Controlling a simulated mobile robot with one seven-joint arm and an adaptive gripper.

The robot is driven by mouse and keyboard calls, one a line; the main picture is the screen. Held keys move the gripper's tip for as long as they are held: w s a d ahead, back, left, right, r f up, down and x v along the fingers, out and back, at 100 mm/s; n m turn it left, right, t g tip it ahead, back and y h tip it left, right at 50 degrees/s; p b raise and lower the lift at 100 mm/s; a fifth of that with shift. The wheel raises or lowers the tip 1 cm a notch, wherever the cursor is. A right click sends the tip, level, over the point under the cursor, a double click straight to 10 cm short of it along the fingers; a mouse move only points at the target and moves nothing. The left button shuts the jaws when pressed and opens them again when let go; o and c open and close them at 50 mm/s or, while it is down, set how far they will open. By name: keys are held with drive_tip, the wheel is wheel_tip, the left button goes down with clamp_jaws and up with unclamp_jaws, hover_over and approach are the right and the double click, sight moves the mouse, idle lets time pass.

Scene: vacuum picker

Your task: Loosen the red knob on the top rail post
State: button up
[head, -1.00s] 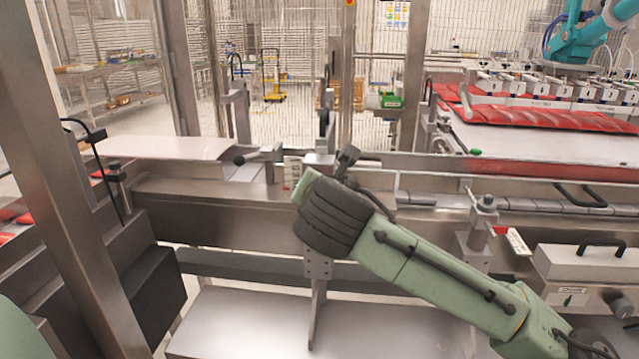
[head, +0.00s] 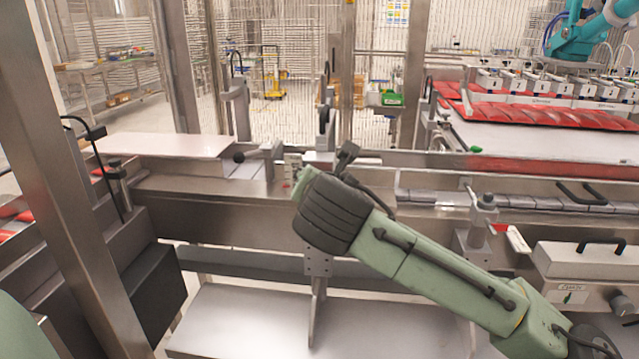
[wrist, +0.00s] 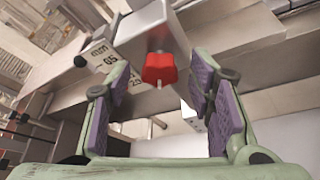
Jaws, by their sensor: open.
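The red knob (wrist: 159,69) shows in the wrist view, on the underside of a pale metal block on the rail post (wrist: 147,27). My gripper (wrist: 162,80) is open, with one purple-padded finger to the left of the knob and one to the right. The knob appears between the fingertips, with a visible gap on both sides. I cannot tell how far the fingers reach around it in depth. In the head view my dark ribbed wrist is in front of the post (head: 319,262), and the knob and fingers are hidden.
A scale label (wrist: 108,60) and a black ball-ended handle (wrist: 81,61) are left of the knob. Metal rails (head: 220,205) run behind my arm. A grey box (head: 585,262) stands right.

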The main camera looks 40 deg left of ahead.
drive_tip(key=v, duration=1.2)
idle(0.3)
